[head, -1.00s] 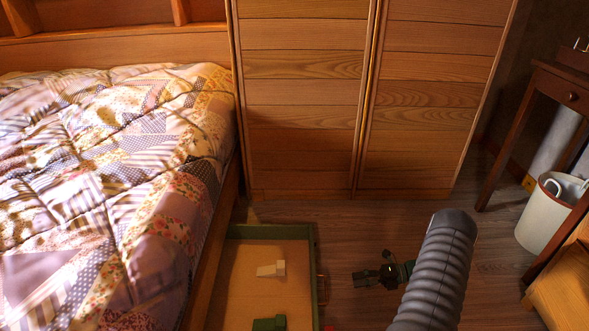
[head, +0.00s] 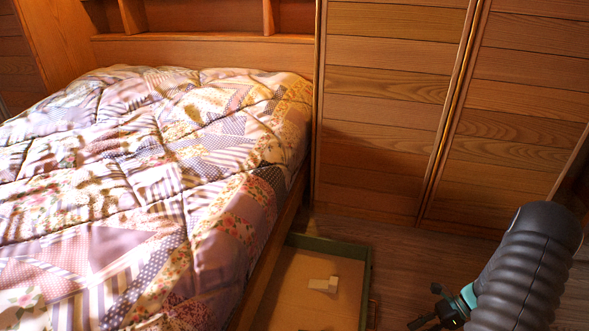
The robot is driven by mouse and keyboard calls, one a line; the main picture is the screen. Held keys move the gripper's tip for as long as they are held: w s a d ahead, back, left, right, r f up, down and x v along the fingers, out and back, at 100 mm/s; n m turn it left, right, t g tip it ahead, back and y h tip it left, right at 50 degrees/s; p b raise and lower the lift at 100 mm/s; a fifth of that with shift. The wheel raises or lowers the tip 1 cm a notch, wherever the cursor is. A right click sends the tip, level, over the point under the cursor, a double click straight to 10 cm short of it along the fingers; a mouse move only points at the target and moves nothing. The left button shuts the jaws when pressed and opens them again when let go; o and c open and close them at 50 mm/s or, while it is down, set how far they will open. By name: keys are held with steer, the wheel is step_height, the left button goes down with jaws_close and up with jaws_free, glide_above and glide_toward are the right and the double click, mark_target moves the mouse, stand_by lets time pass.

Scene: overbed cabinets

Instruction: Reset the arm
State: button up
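My arm (head: 530,265) rises as a thick dark ribbed link at the lower right. My gripper (head: 425,318), dark with a teal ring behind it, shows low in the head view, left of that link and above the wooden floor. It is small, dark and partly hidden by the arm, so its finger opening is unclear. I see nothing clearly held in it. A green-edged open drawer (head: 368,268) sits low beside the bed, left of my gripper and apart from it. A pale block-like object (head: 323,285) lies inside it.
The bed (head: 150,190) with a patchwork quilt fills the left. Tall wooden cabinet doors (head: 385,110) stand behind the drawer and my arm. A headboard shelf (head: 200,18) is at the back. Bare floor (head: 400,255) lies between drawer and arm.

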steer(key=s+a+r+n+h+p, duration=0.1)
steer(key=a+r+n+h, duration=0.15)
steer(key=r+n, duration=0.45)
steer(key=s+a+r+n+h+p, duration=0.1)
steer(key=a+r+n+h+p, duration=0.15)
steer(key=r, duration=0.85)
steer(key=s+a+r+n+h, duration=0.1)
steer(key=a+r+n+h, duration=0.15)
steer(key=r+n, duration=0.45)
steer(key=s+a+r+n+t+h+p, duration=0.1)
steer(key=s+a+r+t+p, duration=0.1)
steer(key=r, duration=0.6)
steer(key=s+a+r+n+t+h+p, duration=0.1)
steer(key=s+a+r, duration=0.3)
steer(key=r, duration=0.5)
steer(key=s+a+r+n+t+h+p, duration=0.1)
steer(key=s+a+r+n+t+p, duration=0.2)
steer(key=a+r, duration=0.3)
step_height(320, 180, up, 3)
steer(key=shift+s+a+f+t, duration=0.1)
steer(key=shift+s+a+t, duration=0.05)
steer(key=shift+s+t, duration=0.4)
